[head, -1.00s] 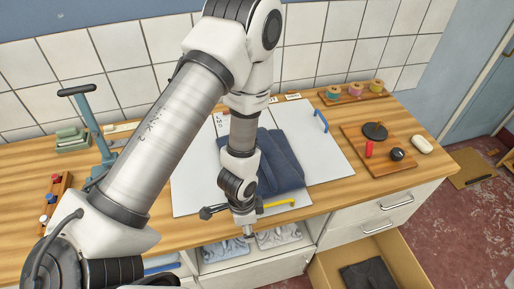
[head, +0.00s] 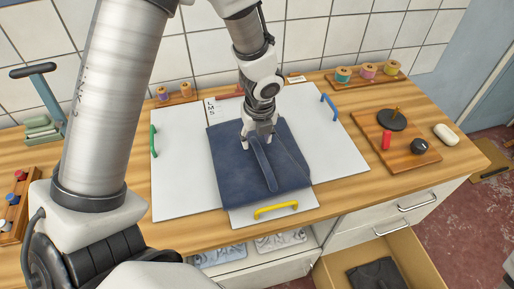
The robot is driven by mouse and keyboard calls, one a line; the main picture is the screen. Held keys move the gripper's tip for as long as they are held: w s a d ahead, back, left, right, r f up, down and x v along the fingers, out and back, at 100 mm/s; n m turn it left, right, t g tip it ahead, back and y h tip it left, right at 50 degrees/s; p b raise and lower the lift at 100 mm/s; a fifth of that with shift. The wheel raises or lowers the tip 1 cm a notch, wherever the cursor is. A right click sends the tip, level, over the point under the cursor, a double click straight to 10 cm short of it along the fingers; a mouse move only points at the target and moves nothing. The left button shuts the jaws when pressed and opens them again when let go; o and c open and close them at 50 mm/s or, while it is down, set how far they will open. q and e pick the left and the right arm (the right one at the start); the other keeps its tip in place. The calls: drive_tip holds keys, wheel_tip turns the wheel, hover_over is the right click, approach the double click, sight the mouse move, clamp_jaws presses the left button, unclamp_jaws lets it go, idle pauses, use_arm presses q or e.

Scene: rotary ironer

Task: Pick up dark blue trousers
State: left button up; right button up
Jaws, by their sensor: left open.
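The dark blue trousers (head: 235,165) lie folded in a flat, roughly square bundle on a white board (head: 180,170). A narrow dark blue strip (head: 263,168) lies along their middle, running from below my gripper towards the front. My left gripper (head: 258,140) points down over the back half of the trousers, with its fingers apart. Its tips are at or just above the cloth; I cannot tell if they touch. No cloth is lifted. My right gripper is out of view.
The board has green (head: 153,141), blue (head: 329,105) and yellow (head: 276,209) handles. A wooden tray (head: 400,150) with small items stands to the right. Thread spools (head: 343,74) stand at the back. An open drawer (head: 335,272) below holds a dark folded cloth (head: 377,275).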

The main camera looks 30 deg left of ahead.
sight(256, 143)
use_arm(q)
drive_tip(key=f, duration=0.1)
drive_tip(key=w+f, duration=0.1)
drive_tip(key=a+f+b, duration=0.1)
drive_tip(key=f, duration=0.1)
drive_tip(key=shift+w+a, duration=0.1)
drive_tip(key=shift+w, duration=0.05)
drive_tip(key=shift+w+a+f, duration=0.1)
drive_tip(key=shift+w+f, duration=0.15)
drive_tip(key=shift+s+d+r, duration=0.25)
drive_tip(key=shift+s+r, duration=0.05)
drive_tip(key=shift+c, duration=0.4)
drive_tip(key=shift+s, duration=0.1)
clamp_jaws()
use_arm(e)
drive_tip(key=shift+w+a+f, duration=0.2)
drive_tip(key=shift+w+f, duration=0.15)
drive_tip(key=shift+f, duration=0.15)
use_arm(q)
drive_tip(key=shift+r, duration=0.15)
